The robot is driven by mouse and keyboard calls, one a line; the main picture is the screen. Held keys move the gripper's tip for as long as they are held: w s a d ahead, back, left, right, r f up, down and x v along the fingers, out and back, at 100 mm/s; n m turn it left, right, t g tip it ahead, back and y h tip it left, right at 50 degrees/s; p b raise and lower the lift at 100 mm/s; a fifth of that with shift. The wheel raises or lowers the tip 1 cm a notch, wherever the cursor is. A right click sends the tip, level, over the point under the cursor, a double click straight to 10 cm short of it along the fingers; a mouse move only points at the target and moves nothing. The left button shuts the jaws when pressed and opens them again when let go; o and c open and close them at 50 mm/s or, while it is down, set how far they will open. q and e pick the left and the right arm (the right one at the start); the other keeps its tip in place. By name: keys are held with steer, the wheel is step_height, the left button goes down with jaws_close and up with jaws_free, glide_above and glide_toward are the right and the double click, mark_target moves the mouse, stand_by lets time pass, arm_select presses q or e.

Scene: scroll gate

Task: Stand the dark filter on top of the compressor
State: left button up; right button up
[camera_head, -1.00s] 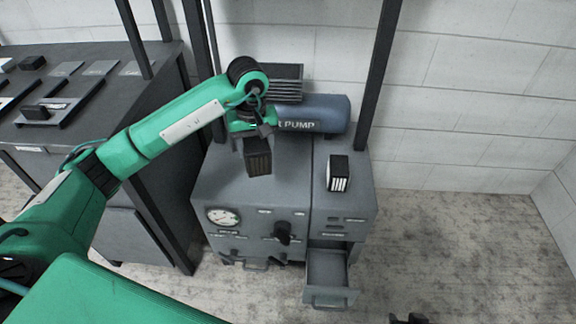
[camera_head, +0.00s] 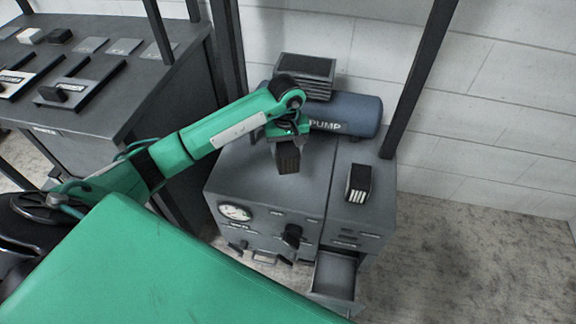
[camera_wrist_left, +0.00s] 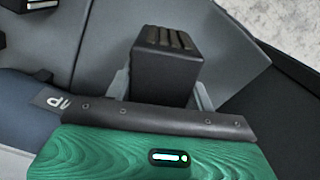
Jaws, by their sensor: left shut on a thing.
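The dark filter (camera_head: 288,158), a black block with a slotted end, is in my left gripper (camera_head: 287,142). In the left wrist view the filter (camera_wrist_left: 165,70) sits between the two fingers (camera_wrist_left: 162,95), which are shut on it. The compressor (camera_head: 262,185) is the grey cabinet with a gauge and a blue tank marked PUMP. The filter is over the left part of its top, in front of the tank. I cannot tell whether it touches the top. My right gripper is not in view.
A second block, black with a white striped end (camera_head: 358,183), stands on the right part of the cabinet top. A drawer (camera_head: 335,275) is open at the front. Dark posts (camera_head: 420,75) rise beside the cabinet. A dark bench (camera_head: 85,110) with small parts stands at the left.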

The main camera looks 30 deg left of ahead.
arm_select(q)
step_height(320, 180, down, 8)
steer(key=shift+r, duration=0.2)
steer(key=shift+f, duration=0.3)
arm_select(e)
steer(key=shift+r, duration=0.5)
arm_select(q)
steer(key=shift+b, duration=0.3)
steer(key=o, duration=1)
steer(key=shift+o, duration=0.2)
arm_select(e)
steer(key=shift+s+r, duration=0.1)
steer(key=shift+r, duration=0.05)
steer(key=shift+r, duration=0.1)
